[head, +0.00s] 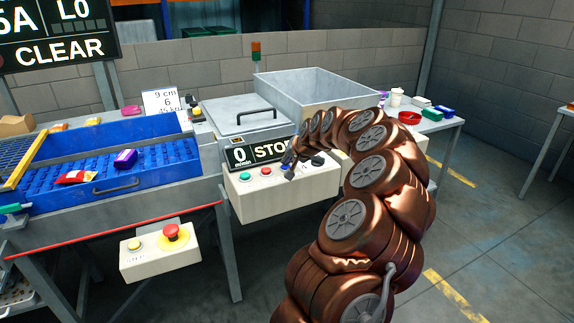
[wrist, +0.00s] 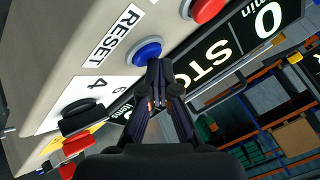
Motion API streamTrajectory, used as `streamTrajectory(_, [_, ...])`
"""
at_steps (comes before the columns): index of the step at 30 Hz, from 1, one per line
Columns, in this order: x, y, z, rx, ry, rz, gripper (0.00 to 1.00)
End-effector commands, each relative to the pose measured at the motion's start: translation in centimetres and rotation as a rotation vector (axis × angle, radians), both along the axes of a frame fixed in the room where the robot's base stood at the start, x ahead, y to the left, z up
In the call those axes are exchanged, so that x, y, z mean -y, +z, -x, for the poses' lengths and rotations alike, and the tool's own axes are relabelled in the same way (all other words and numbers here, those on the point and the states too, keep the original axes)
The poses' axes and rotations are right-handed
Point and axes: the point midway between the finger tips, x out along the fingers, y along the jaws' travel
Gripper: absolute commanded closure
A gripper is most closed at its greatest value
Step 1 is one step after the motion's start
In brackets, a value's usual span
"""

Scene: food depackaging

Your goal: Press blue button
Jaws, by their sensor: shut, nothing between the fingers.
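The blue button (wrist: 144,50) sits on the pale control box (head: 270,192), beside a RESET label (wrist: 118,36). In the wrist view its lower edge is at the tips of my gripper (wrist: 160,70). In the head view my gripper (head: 291,163) is at the front of the box and covers most of the button. The fingers are shut and empty, pointing at the panel. I cannot tell whether the tips touch the button or whether it is pushed in.
A red button (head: 265,171) and a green button (head: 245,176) are left of the blue one. A black knob (wrist: 82,118) is on its other side. A STOP display (head: 262,151) stands just behind. A separate box with a red emergency button (head: 171,232) hangs lower left.

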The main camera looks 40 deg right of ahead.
Motion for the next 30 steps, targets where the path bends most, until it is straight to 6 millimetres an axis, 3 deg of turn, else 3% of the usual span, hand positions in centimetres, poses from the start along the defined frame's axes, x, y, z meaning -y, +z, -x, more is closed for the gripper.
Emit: streamTrajectory(30, [0.0,2.1,0.0,0.000,0.000,0.000,1.00])
